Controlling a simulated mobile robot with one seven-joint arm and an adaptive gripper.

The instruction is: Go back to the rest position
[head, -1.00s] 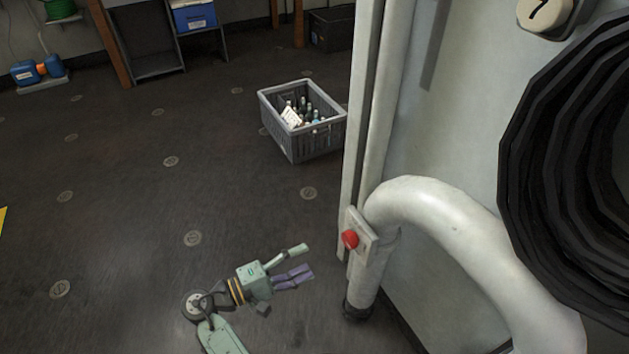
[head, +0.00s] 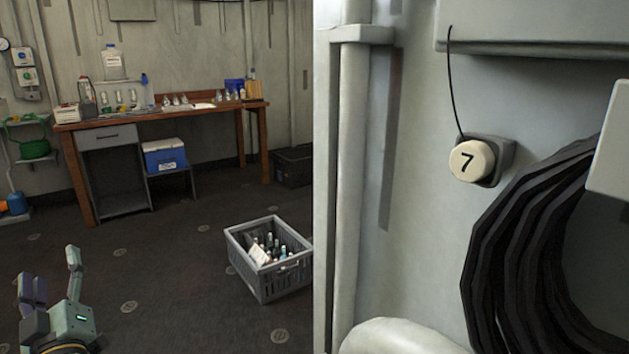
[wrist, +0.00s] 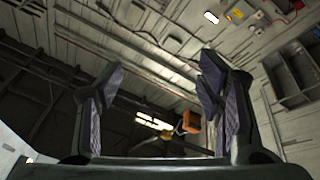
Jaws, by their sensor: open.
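My gripper (head: 52,288) is at the lower left of the head view, with its fingers pointing up. Its two fingers stand wide apart, and nothing is between them. In the wrist view the open fingers (wrist: 158,112) frame the ceiling, with an orange object (wrist: 191,122) hanging far beyond them. Most of my arm is out of the picture below.
A grey crate (head: 262,282) holding several bottles stands on the floor. A wooden workbench (head: 165,117) with bottles and glassware is at the back.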

